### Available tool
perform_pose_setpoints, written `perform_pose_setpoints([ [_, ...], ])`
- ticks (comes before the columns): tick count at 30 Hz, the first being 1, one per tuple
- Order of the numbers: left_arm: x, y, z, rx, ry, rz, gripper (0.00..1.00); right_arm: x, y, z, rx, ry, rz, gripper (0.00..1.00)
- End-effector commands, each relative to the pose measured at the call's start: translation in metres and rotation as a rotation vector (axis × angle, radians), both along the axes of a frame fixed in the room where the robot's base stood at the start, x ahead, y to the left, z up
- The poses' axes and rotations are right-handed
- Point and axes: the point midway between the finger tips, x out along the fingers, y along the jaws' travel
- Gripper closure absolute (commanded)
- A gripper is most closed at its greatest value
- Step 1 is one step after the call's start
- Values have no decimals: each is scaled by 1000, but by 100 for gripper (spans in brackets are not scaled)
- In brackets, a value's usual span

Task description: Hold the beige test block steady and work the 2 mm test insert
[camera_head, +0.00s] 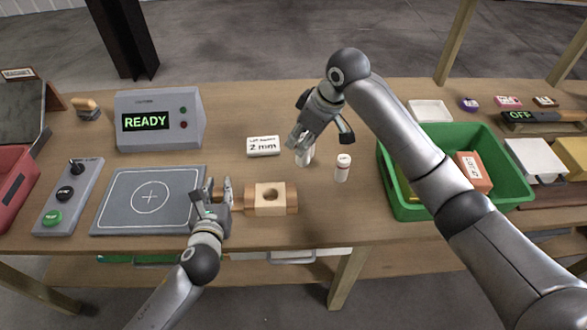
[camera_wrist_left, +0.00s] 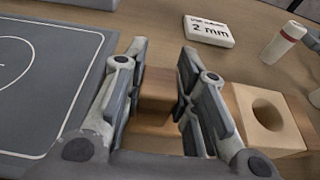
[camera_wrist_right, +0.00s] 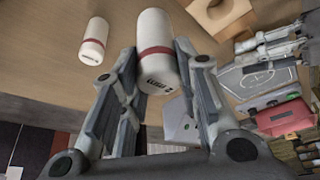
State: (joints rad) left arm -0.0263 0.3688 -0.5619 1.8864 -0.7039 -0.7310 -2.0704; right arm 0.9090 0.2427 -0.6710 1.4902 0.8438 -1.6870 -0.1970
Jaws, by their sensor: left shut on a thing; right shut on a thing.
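The beige test block (camera_head: 265,198), with a round hole in its top and brown wooden ends, lies on the table right of the grey pad. My left gripper (camera_head: 212,195) is shut on its brown left end, and the hole shows in the left wrist view (camera_wrist_left: 267,112). My right gripper (camera_head: 300,146) is shut on a white cylindrical insert with a dark red band (camera_wrist_right: 157,45), behind and right of the block. A white "2 mm" plaque (camera_head: 263,146) lies behind the block.
The grey pad (camera_head: 120,185) with a cross and circle is at left. A control box (camera_head: 160,121) behind it reads READY. A button panel (camera_head: 68,196) stands at far left. A green bin (camera_head: 500,150) with blocks is at right, under my right arm.

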Motion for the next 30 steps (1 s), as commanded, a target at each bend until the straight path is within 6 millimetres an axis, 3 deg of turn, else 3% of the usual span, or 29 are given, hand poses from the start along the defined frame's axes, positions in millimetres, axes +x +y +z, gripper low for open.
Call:
perform_pose_setpoints([
  [1, 0, 0, 0, 1, 0, 0, 100, -10, 18, 2, 3, 2, 12, 99],
  [6, 0, 0, 0, 1, 0, 0, 100, -39, 62, 6, 2, 1, 8, 99],
  [10, 0, 0, 0, 1, 0, 0, 100, -53, 80, 6, 4, -1, 1, 99],
  [18, 0, 0, 0, 0, 0, 0, 100, -57, 83, -40, 3, 1, -6, 99],
  [26, 0, 0, 0, 0, 0, 0, 100, -56, 83, -63, 3, 0, -4, 99],
  [30, 0, 0, 0, 0, 0, 0, 100, -56, 83, -83, 4, 0, -6, 99],
])
